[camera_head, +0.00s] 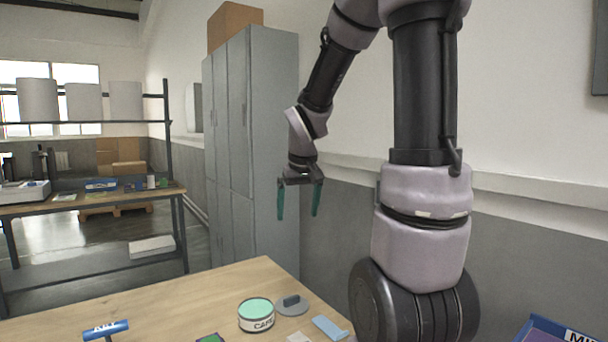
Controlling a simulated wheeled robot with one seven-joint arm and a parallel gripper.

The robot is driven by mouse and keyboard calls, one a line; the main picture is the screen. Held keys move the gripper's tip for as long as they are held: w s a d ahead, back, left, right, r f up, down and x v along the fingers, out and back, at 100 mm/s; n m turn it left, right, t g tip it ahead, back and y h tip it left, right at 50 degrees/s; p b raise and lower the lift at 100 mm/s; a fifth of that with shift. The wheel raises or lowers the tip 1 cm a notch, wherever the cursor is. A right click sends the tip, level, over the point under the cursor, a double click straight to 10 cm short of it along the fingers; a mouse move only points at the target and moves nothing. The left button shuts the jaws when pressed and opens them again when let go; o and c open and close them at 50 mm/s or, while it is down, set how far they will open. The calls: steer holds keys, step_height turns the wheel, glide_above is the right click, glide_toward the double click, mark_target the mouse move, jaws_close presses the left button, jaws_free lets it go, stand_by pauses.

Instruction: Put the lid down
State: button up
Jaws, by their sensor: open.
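My gripper (298,203) hangs in the air above the back of the wooden table, open and empty, its two teal fingers pointing down and apart. A grey round lid with a dark raised handle (291,305) lies flat on the table. A white tin with a green top and dark lettering (256,317) stands just left of the lid. The lid and tin are close together; whether they touch is hard to tell. My gripper is well above both and touches nothing.
The wooden table (180,300) has clear room at its back left. A light blue flat item (330,327) lies right of the lid, and a blue-handled tool (106,329) at front left. Grey lockers (245,150) stand behind. A blue bin (555,330) is at lower right.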

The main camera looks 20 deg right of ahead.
steer(key=s+a+r+m+t+y, duration=0.1)
steer(key=s+a+r, duration=0.1)
steer(key=s+r, duration=0.4)
steer(key=s+a+r+m+t+y, duration=0.1)
steer(key=s+a+r+m+t, duration=0.1)
steer(key=s+r, duration=0.4)
steer(key=s+a, duration=0.1)
steer(key=s, duration=0.2)
steer(key=shift+s, duration=0.15)
steer(key=shift+d, duration=0.1)
stand_by(0.3)
